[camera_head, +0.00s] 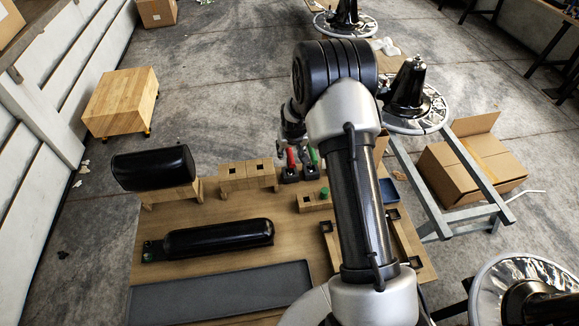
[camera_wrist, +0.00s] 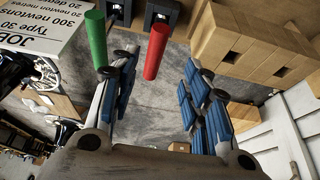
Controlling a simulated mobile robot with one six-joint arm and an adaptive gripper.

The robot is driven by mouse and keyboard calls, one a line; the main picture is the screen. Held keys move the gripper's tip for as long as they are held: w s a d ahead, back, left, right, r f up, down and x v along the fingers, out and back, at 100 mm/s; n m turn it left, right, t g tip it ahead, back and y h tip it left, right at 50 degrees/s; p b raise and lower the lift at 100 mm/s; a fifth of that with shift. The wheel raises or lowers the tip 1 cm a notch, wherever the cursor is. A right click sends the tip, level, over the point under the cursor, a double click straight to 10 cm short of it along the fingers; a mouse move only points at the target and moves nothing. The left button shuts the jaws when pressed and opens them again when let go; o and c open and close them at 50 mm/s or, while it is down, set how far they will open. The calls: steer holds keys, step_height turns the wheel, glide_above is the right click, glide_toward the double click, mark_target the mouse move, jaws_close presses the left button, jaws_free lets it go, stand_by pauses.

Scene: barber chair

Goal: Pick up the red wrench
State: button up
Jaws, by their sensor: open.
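The red wrench (camera_head: 291,158) shows as a red handle rising from a small black holder on the wooden table. My gripper (camera_wrist: 158,75) is open, with blue pads and nothing held. In the head view my arm partly hides it. I cannot tell how far the fingertips are from the red handle.
Black holders (camera_head: 290,175) stand beside a wooden block with square holes (camera_head: 247,174). A black cushion (camera_head: 153,167) on wooden supports and a long black pad (camera_head: 219,239) are to the left. A grey tray (camera_head: 222,294) lies in front. A cardboard box (camera_head: 455,176) is at right.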

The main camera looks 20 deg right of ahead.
mark_target(291, 157)
steer(key=b+x, duration=0.1)
steer(key=x, duration=0.5)
steer(key=b+x, duration=0.1)
steer(key=x, duration=0.3)
steer(key=shift+s+d+f+b, duration=0.15)
steer(key=shift+s+d+b, duration=0.15)
steer(key=shift+d, duration=0.05)
steer(key=shift+c, duration=0.4)
jaws_close()
